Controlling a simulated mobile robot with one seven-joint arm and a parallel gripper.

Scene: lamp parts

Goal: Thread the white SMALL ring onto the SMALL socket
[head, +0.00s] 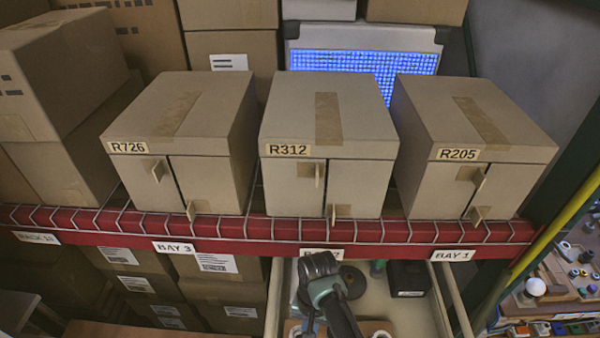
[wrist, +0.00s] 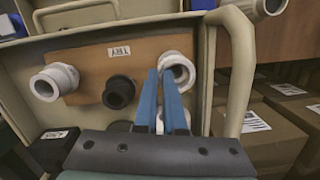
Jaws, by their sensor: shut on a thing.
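In the wrist view a wooden board (wrist: 88,62) with a small label carries a white socket-like part (wrist: 54,82) at the left and a black one (wrist: 118,92) in the middle. A white ring (wrist: 176,60) is at the board's right end, at the tips of my gripper (wrist: 161,74). The two blue fingers are close together and shut on its wall; the right fingertip overlaps its opening. I cannot tell whether the ring is around a socket. In the head view my gripper (head: 308,322) reaches down into an open drawer and hides most of the board.
The drawer's raised cream wall (wrist: 235,70) is close to the right of my fingers. A black box (head: 408,278) and a dark disc (head: 352,281) lie in the drawer. Above is a red shelf edge (head: 230,245) with cartons (head: 330,120). A cluttered bench (head: 570,275) is at the right.

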